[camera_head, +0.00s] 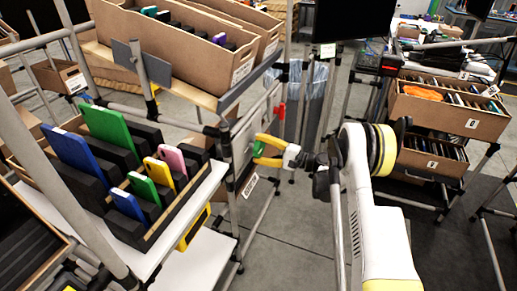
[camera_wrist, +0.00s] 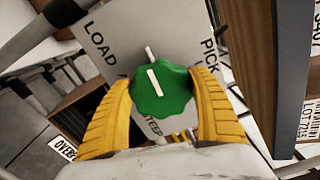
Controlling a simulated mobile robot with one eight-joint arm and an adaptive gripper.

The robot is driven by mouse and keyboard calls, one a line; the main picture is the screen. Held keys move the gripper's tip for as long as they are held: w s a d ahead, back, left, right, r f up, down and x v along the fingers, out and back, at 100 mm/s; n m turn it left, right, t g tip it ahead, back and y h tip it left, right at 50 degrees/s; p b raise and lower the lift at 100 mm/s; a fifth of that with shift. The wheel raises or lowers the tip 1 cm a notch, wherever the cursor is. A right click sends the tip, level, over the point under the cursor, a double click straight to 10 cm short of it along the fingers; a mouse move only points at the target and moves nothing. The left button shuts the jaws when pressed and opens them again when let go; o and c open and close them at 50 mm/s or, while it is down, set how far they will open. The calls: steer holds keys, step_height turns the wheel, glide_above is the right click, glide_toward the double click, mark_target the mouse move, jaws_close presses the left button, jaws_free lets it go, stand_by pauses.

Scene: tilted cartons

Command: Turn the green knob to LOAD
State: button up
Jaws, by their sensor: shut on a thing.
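The green knob (camera_wrist: 165,98) sits on a grey panel (camera_wrist: 120,45) in the wrist view. White marks on it point up and slightly left, between the word LOAD (camera_wrist: 100,32) at upper left and the word PICK (camera_wrist: 209,57) at upper right. A third label below is partly hidden. My gripper (camera_wrist: 163,105) is shut on the knob, one yellow finger on each side. In the head view the yellow gripper (camera_head: 275,152) reaches left to the green knob (camera_head: 258,149) on the rack's side; the knob is small and partly covered there.
A tilted carton (camera_head: 90,190) with colored panels in black foam stands left of the knob. A carton (camera_head: 180,30) sits on the shelf above. A red part (camera_head: 281,111) is just above my gripper. Metal rack posts stand close by. Grey floor (camera_head: 290,225) is open below.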

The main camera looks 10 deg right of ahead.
steer(key=n, duration=0.6)
steer(key=shift+f+n, duration=0.3)
steer(key=n, duration=0.5)
steer(key=shift+d+f+n, duration=0.1)
steer(key=shift+f+n, duration=0.05)
steer(key=shift+n, duration=0.25)
steer(key=shift+w, duration=0.1)
steer(key=o, duration=1.2)
steer(key=v, duration=1.2)
